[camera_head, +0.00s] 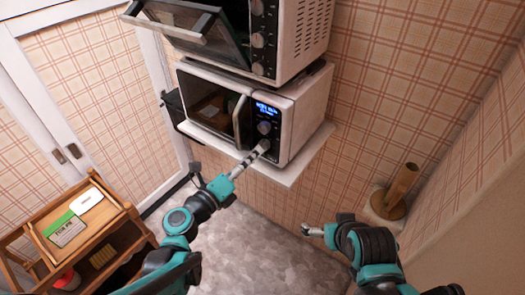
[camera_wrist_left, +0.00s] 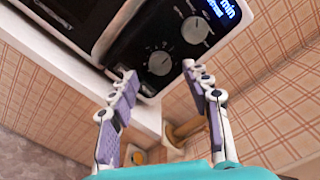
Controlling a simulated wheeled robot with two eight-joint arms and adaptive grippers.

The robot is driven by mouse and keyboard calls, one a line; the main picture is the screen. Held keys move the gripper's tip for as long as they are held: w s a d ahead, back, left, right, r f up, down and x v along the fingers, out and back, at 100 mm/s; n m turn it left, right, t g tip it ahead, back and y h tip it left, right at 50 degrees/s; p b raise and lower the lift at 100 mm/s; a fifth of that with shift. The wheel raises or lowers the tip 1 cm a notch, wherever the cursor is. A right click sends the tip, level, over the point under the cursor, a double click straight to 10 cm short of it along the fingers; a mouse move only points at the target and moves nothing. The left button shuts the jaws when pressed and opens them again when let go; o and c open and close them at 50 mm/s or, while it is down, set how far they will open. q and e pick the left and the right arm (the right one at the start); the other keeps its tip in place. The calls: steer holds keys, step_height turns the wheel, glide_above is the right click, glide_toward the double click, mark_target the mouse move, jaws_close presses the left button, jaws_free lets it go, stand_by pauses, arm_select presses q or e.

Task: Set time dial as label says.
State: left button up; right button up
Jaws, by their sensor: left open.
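The white microwave (camera_head: 298,105) sits on a wall shelf, its door shut. Its black control panel has a lit blue display (camera_head: 266,109); in the left wrist view the display (camera_wrist_left: 222,10) shows "min", the rest cut off. Below it are an upper dial (camera_head: 264,128) and a lower dial, seen in the left wrist view (camera_wrist_left: 160,63). My left gripper (camera_head: 263,147) is at the panel's lower part, covering the lower dial in the head view. Its open fingers (camera_wrist_left: 160,70) line up on either side of that dial; contact is unclear. My right gripper (camera_head: 312,231) hangs away from the microwave.
An oven (camera_head: 300,35) with its door hanging open stands above the microwave. The shelf (camera_head: 312,155) juts out below. A wooden cart (camera_head: 100,245) holding a green-and-white card (camera_head: 65,229) is at lower left. A brown cylindrical object (camera_head: 398,190) is at right.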

mark_target(262, 147)
arm_select(q)
steer(key=x, duration=0.4)
steer(key=shift+w+b, duration=0.15)
steer(key=shift+b, duration=0.15)
jaws_close()
steer(key=shift+m, duration=0.3)
